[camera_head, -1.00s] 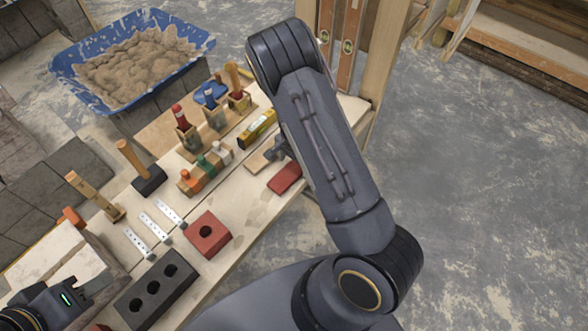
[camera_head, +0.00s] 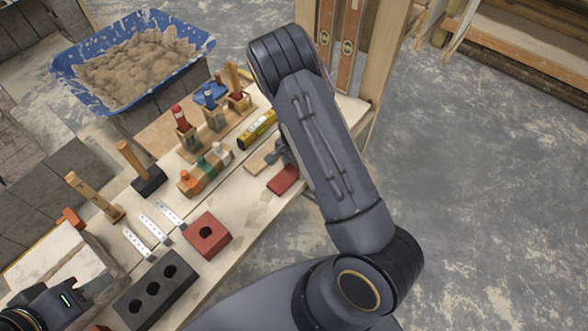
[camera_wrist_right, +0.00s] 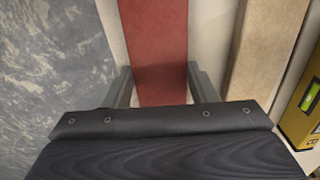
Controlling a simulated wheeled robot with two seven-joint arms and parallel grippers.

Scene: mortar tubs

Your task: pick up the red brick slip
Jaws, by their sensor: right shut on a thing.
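The red brick slip (camera_head: 284,179) is at the right edge of the workbench, partly covered by my right arm in the head view. In the right wrist view the red brick slip (camera_wrist_right: 155,45) runs lengthwise between the two fingers. My right gripper (camera_wrist_right: 160,85) is shut on it, one finger at each side. I cannot tell whether the slip touches the bench. In the head view the right fingers are mostly hidden behind my arm. My left gripper (camera_head: 100,287) is at the lower left, beside a pale block; its jaw opening is not clear.
A tan slip (camera_wrist_right: 259,50) and a yellow spirit level (camera_wrist_right: 306,105) lie right of the gripper in the wrist view. A red brick with a hole (camera_head: 222,246), a dark three-hole brick (camera_head: 138,311), hammers and bottles crowd the bench (camera_head: 252,213). A blue mortar tub (camera_head: 66,77) stands beyond.

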